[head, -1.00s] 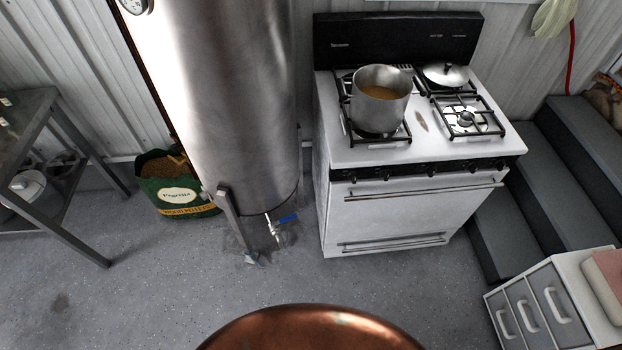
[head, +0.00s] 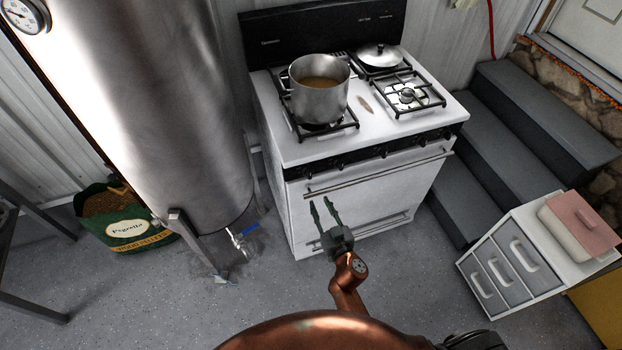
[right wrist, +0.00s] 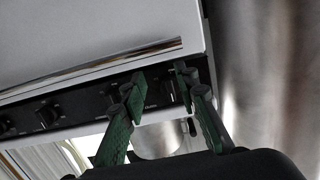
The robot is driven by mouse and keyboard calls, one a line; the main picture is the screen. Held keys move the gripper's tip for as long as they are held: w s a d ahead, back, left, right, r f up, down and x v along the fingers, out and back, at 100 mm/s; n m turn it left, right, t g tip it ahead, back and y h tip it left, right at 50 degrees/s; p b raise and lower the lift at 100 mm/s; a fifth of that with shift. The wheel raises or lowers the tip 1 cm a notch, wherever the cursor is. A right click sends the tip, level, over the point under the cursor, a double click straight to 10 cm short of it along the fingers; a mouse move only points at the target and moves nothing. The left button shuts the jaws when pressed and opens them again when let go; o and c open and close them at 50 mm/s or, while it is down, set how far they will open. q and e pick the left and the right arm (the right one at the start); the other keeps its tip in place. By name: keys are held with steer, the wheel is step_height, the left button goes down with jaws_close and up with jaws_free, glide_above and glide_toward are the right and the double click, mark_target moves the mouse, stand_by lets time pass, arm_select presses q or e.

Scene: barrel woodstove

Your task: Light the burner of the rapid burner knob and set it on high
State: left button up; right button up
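The white stove (head: 375,200) has a black front strip with several black knobs (head: 339,161). The labels are too small to read, so I cannot tell which is the rapid burner knob. My right gripper (head: 321,204) is open and empty in front of the oven door, below the knob strip in the picture. In the right wrist view, its green fingers (right wrist: 160,84) are spread before the strip, with a knob (right wrist: 168,94) seen between them and another knob (right wrist: 48,114) to the left. I see no flame. My left gripper is not in view.
A pot of liquid (head: 320,98) sits on the front left burner. A lidded pan (head: 380,56) is at the back right; the front right burner (head: 407,95) is bare. A steel tank (head: 160,110) stands left, steps (head: 490,150) and a drawer unit (head: 515,255) right.

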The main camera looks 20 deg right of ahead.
steer(key=t, duration=0.1)
glide_toward(310, 174)
steer(key=w, duration=0.7)
steer(key=shift+w+f, duration=0.25)
steer(key=shift+w, duration=0.5)
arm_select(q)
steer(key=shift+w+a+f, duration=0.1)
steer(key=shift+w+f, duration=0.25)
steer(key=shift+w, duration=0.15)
arm_select(e)
steer(key=shift+a, duration=0.1)
steer(key=shift+c, duration=0.7)
jaws_close()
